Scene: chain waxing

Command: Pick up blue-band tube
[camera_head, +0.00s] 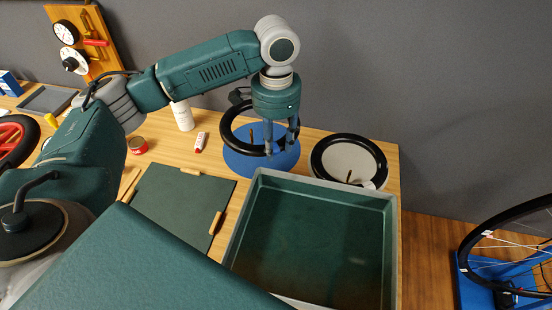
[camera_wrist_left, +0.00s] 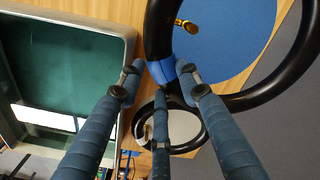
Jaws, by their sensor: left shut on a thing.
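The blue-band tube is a black ring (camera_head: 228,125) around a round blue stand (camera_head: 262,163) near the back of the table. In the left wrist view, the black ring (camera_wrist_left: 157,30) carries a blue band (camera_wrist_left: 163,71). My left gripper (camera_head: 281,148) reaches down over the right side of this ring. In the wrist view, its fingers (camera_wrist_left: 160,82) close around the ring at the blue band. The head view does not clearly show whether the ring is off the stand. My right gripper is in neither view.
A second black ring (camera_head: 318,160) lies around a white disc just to the right. A grey-rimmed green tray (camera_head: 390,245) stands in front. A green mat (camera_head: 175,205), a white bottle (camera_head: 183,116) and a red can (camera_head: 137,145) are on the left. The wall is behind.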

